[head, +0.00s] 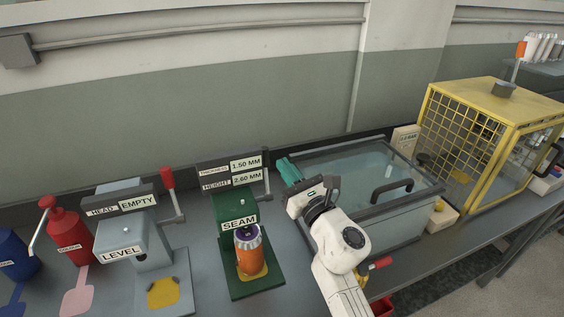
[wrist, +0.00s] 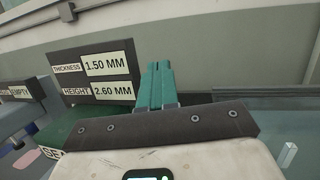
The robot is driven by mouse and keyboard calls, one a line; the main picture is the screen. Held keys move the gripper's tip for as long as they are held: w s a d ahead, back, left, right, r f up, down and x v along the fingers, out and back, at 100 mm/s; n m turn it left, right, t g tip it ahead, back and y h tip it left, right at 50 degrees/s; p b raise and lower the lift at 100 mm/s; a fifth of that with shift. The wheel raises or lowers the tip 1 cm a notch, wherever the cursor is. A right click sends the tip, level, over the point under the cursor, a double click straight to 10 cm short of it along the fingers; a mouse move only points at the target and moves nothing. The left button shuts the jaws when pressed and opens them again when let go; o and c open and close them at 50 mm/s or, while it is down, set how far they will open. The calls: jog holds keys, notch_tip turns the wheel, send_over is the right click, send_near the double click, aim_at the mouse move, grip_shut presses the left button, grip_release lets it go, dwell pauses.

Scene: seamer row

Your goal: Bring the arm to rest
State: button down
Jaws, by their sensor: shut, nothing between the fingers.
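My gripper (head: 287,170) is at the end of my white arm in the head view, raised above the bench between the green seam station and the glass-lidded tank. Its teal fingers also show in the wrist view (wrist: 158,88), side by side and closed together, with nothing between them. The fingers point toward the back wall and touch nothing that I can see.
The green seam station (head: 255,282) holds an orange and purple can (head: 249,250). A grey level station (head: 120,240) stands left of it. The tank (head: 405,220) is right of my arm, with a yellow mesh cage (head: 500,100) beyond. A display (wrist: 93,72) reads 1.50 MM and 2.60 MM.

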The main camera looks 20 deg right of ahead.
jog(key=s+d+r+p, duration=0.1)
jog(key=s+d, duration=0.1)
jog(key=s, duration=0.5)
jog(key=s+d+f+m+g+h, duration=0.45)
jog(key=s+d+m+h, duration=0.2)
jog(key=m, duration=0.65)
jog(key=s+d+f+m+g+h, duration=0.3)
jog(key=s+d+f+m+h, duration=0.4)
jog(key=m, duration=0.7)
jog(key=s+f+m+g+y, duration=0.4)
jog(key=s+f+m+g, duration=0.25)
jog(key=s+f, duration=0.2)
jog(key=s+a+f+m+g+y, duration=0.2)
jog(key=s+a+f+m, duration=0.1)
jog(key=s, duration=0.3)
jog(key=s+a+f+m+g+y, duration=0.2)
jog(key=s+a+m+g+y, duration=0.1)
jog(key=s+a, duration=0.2)
jog(key=shift+s+f, duration=0.4)
jog(key=shift+s, duration=0.5)
